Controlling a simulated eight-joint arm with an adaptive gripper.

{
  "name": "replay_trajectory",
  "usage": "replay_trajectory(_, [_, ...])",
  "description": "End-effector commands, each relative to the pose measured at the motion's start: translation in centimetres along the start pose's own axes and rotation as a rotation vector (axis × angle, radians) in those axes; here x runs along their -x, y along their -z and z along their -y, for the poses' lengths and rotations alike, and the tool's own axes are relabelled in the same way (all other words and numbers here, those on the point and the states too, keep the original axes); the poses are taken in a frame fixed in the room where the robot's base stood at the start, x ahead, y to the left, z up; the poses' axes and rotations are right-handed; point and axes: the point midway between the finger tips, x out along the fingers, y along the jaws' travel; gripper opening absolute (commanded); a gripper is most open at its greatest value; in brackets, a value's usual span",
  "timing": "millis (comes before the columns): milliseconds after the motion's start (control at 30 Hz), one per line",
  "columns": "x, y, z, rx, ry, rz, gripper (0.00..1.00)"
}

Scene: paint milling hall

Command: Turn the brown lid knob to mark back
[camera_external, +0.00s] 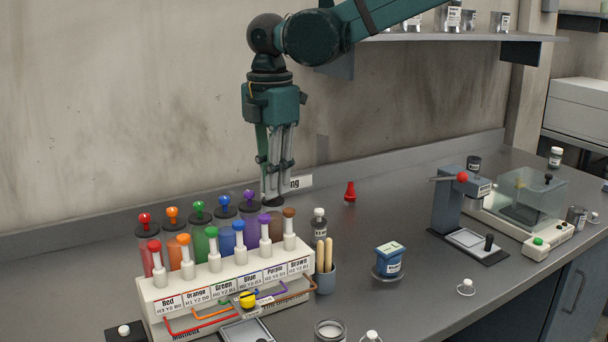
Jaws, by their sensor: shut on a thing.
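The paint dispenser (228,282) stands on the bench with a back row of coloured jars under dark lids. The brown jar (276,228) is at the right end of that row. My gripper (273,195) points straight down over its dark lid (274,202), with its fingers shut on the brown lid knob. The fingers hide the knob, so its pointing direction and the marks around it cannot be read. A separate brown-topped plunger (289,213) stands in the front row, just right of the jar.
Red (145,219), orange, green, blue and purple (249,196) lid knobs stand to the left, close to my gripper. The bench behind is mostly clear.

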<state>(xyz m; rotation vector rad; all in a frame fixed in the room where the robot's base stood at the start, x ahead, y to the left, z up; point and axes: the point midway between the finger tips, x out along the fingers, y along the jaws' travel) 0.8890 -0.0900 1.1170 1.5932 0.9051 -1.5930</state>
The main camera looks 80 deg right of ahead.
Motion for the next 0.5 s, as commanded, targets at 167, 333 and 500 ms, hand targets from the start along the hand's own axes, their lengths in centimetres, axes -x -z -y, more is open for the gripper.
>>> replay_trajectory(167, [0.07, 0.06, -0.02, 0.015, 0.0, -0.001, 0.01])
replay_trajectory(333, [0.07, 0.05, -0.01, 0.015, 0.0, -0.001, 0.01])
replay_trajectory(500, [0.06, 0.05, -0.01, 0.015, 0.0, -0.001, 0.21])
